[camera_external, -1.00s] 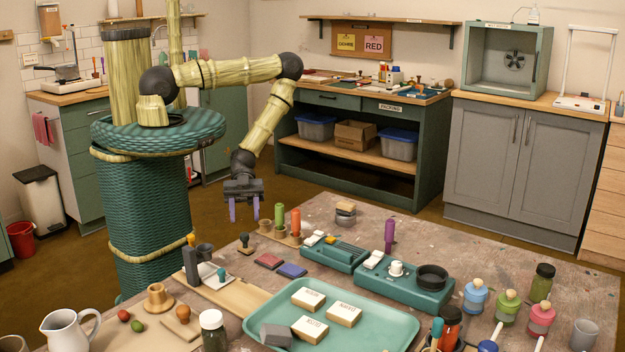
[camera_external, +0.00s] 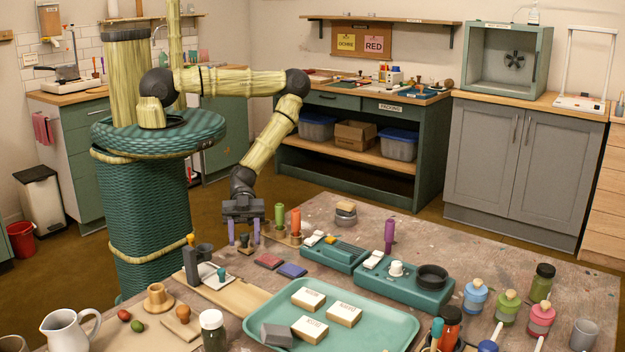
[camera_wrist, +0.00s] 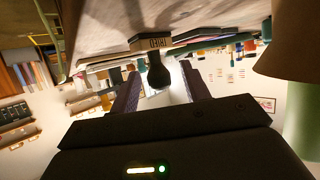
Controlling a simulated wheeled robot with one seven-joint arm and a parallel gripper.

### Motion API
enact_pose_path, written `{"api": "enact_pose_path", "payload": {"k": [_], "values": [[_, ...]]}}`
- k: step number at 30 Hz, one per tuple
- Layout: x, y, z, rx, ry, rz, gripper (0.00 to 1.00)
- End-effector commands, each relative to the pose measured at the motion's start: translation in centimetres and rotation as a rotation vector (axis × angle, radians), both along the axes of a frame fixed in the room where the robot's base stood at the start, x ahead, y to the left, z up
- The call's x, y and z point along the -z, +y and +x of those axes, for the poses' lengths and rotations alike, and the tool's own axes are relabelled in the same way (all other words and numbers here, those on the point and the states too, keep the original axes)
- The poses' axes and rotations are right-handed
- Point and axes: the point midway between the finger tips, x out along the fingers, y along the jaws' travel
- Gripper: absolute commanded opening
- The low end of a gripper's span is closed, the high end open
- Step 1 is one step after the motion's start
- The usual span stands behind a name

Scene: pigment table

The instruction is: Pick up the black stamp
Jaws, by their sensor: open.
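The black stamp (camera_external: 246,248) stands upright on the table near its back left edge, a small dark stamp with a rounded handle. My gripper (camera_external: 244,240) is open, with its two purple fingers pointing down at the stamp, one to each side of it in the picture. In the wrist view the stamp's dark knob (camera_wrist: 158,73) shows between my fingertips (camera_wrist: 160,72), with a gap on both sides. I cannot tell how deep the stamp stands between the fingers.
Green and orange tubes in a wooden holder (camera_external: 296,238) stand close right of my gripper. Red and blue ink pads (camera_external: 291,270) lie in front, to the right. A dark upright block (camera_external: 191,263) stands to the left. A green tray (camera_external: 386,327) holds labelled blocks.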

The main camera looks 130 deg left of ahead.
Motion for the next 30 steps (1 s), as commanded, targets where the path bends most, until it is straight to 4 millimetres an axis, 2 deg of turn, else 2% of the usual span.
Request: {"api": "enact_pose_path", "payload": {"k": [17, 24, 30], "values": [[0.13, -0.18, 0.19, -0.001, 0.000, 0.000, 0.47], [0.13, -0.17, 0.20, -0.001, 0.000, 0.001, 0.01], [0.13, -0.17, 0.20, -0.001, 0.000, 0.000, 0.00]]}}
